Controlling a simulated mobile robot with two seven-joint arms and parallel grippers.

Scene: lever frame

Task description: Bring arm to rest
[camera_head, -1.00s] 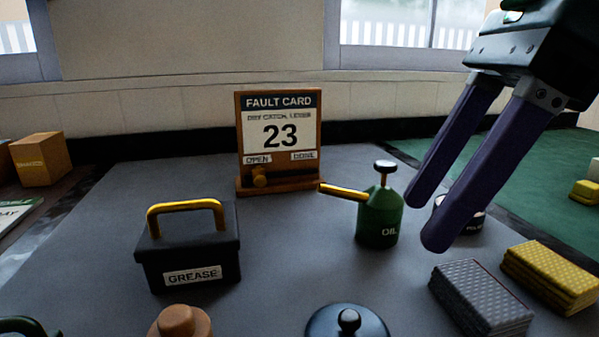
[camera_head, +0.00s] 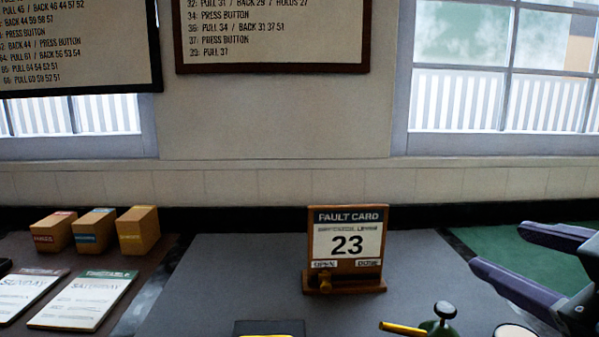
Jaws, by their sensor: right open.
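My right gripper (camera_head: 497,255) is at the right edge of the view. Its two dark purple fingers point left, spread apart, with nothing between them. The wooden fault card stand (camera_head: 347,250) reads 23 and stands upright on the mat, well left of the fingertips. The green oil can (camera_head: 441,322) with its yellow spout is below and left of the gripper, cut by the bottom edge. My left gripper is not in view.
Several small boxes (camera_head: 90,232) and two printed sheets (camera_head: 82,300) lie at the left. The top of a dark box (camera_head: 268,327) shows at the bottom edge. Two text boards (camera_head: 275,35) and windows (camera_head: 500,80) are on the wall behind. The mat around the card is clear.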

